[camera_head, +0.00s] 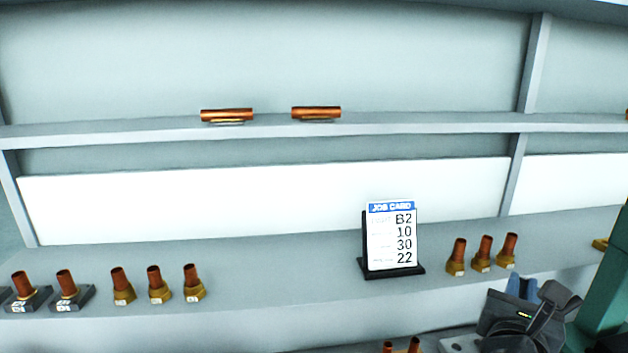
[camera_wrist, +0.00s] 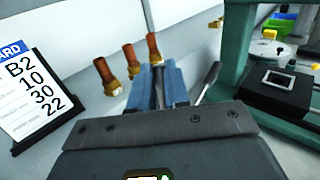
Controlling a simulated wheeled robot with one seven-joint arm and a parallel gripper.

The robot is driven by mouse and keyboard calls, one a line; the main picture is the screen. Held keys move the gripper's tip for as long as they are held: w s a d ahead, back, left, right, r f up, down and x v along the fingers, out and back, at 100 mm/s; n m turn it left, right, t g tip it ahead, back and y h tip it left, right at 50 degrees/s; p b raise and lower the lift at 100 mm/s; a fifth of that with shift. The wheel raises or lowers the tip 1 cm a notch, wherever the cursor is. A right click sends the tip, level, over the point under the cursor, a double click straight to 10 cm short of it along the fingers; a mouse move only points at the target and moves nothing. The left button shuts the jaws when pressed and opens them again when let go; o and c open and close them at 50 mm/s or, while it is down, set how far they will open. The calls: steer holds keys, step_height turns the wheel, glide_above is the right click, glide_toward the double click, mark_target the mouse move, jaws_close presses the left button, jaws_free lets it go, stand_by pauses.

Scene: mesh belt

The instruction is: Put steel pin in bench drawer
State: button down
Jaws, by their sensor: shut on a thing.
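My gripper (camera_head: 522,286) is at the lower right in the head view, above the bench near three copper-and-brass fittings. In the wrist view its two blue fingers (camera_wrist: 158,70) are close together, shut on a thin grey piece, the steel pin (camera_wrist: 158,88). Most of the pin is hidden between the fingers, and I cannot make out its ends. The bench drawer is not recognisable in either view.
A job card (camera_head: 391,238) stands on the bench, left of three fittings (camera_head: 482,254). More fittings (camera_head: 157,285) stand at left. Two copper tubes (camera_head: 227,115) lie on the shelf. A green-framed machine (camera_wrist: 230,60) and a slanted grey rod (camera_wrist: 207,82) are right of my gripper.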

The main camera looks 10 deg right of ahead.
step_height(320, 180, down, 4)
steer(key=shift+r+b, duration=0.1)
steer(key=shift+b, duration=0.35)
steer(key=shift+r, duration=0.1)
